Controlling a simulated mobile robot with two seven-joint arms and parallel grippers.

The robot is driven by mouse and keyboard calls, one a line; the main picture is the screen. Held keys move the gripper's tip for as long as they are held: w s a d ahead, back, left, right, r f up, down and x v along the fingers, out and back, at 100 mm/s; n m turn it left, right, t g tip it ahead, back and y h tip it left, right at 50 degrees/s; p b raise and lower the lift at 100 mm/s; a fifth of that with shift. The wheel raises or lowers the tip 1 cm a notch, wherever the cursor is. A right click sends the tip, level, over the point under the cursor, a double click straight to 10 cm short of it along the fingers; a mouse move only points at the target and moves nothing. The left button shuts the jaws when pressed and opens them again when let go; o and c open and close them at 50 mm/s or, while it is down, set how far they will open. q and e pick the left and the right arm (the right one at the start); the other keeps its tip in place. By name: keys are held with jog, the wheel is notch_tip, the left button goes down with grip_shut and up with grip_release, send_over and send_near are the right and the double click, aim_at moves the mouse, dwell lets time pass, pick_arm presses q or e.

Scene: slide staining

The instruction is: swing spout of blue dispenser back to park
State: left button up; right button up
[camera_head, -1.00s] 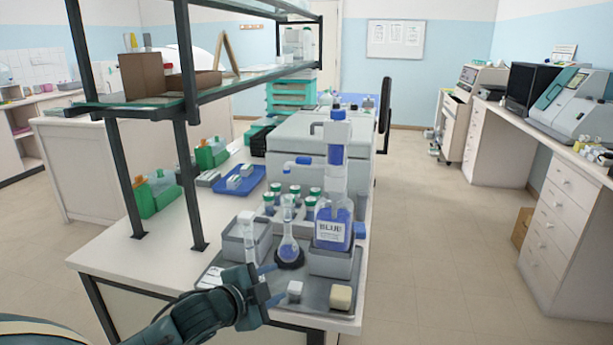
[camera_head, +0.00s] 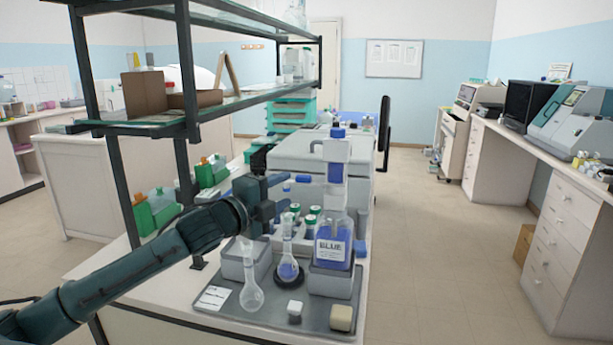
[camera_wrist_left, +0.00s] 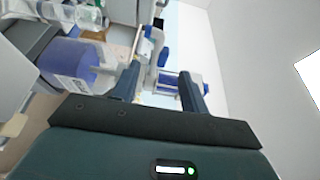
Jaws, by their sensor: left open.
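The blue dispenser (camera_head: 333,225) is a bottle of blue liquid labelled BLUE, with a clear and blue pump head, standing on a grey block. Its spout (camera_head: 304,178) points left from the pump head and has a blue end. My left gripper (camera_head: 284,193) is open just left of the dispenser, at about spout height, with its fingertips close to the spout. In the left wrist view, the white and blue pump parts show between the open fingers (camera_wrist_left: 160,88), and the bottle (camera_wrist_left: 72,62) shows at left. I cannot tell whether a finger touches the spout. My right gripper is not in view.
A flask with blue liquid (camera_head: 288,269) and a clear flask (camera_head: 251,290) stand on the grey tray (camera_head: 262,318). Green-capped bottles (camera_head: 312,215) stand behind. A shelf frame (camera_head: 190,150) rises at left. A large pale machine (camera_head: 290,155) stands behind the dispenser.

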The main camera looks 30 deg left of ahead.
aim_at(301, 182)
pick_arm(q)
jog(key=w, duration=0.3)
jog(key=w+p, duration=0.1)
jog(key=w, duration=0.2)
jog(key=w+d+p, duration=0.1)
jog(key=w, duration=0.2)
jog(key=shift+c, duration=0.4)
grip_shut()
